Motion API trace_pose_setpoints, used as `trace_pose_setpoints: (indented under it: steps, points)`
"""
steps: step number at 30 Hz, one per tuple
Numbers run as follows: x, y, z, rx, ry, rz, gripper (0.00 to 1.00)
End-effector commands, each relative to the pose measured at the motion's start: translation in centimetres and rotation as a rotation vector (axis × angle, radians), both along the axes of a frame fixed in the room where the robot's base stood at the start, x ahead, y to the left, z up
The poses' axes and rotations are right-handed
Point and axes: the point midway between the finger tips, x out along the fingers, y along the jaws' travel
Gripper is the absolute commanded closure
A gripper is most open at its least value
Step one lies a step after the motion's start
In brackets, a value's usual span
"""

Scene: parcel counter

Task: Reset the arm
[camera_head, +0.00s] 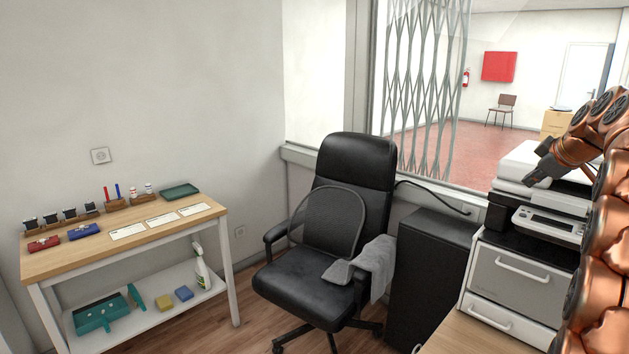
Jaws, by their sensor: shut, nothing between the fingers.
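My arm is copper-coloured and rises along the right edge of the head view, bending left at the top. My gripper (537,178) is dark and hangs at the arm's end, pointing down and to the left. It is shut and empty. In the picture it overlaps the white printer (518,160); I cannot tell how far apart they are.
A white drawer cabinet (515,275) stands under the printer, beside a black cabinet (432,270). A black office chair (318,285) with a grey cloth (375,265) stands mid-view. A wooden table (60,262) with stamps and cards is at left. Some floor shows between.

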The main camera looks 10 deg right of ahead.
Motion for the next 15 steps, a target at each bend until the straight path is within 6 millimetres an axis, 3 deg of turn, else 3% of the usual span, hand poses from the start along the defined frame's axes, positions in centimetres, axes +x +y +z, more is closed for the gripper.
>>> trace_pose_setpoints:
  steps: [5,10,15]
  points:
    - [0.3,4.6,-1.1,0.082,0.044,-0.014,1.00]
    - [-0.5,12.0,-3.4,0.208,0.130,-0.055,1.00]
    - [-2.8,19.4,-5.9,0.313,0.231,-0.105,1.00]
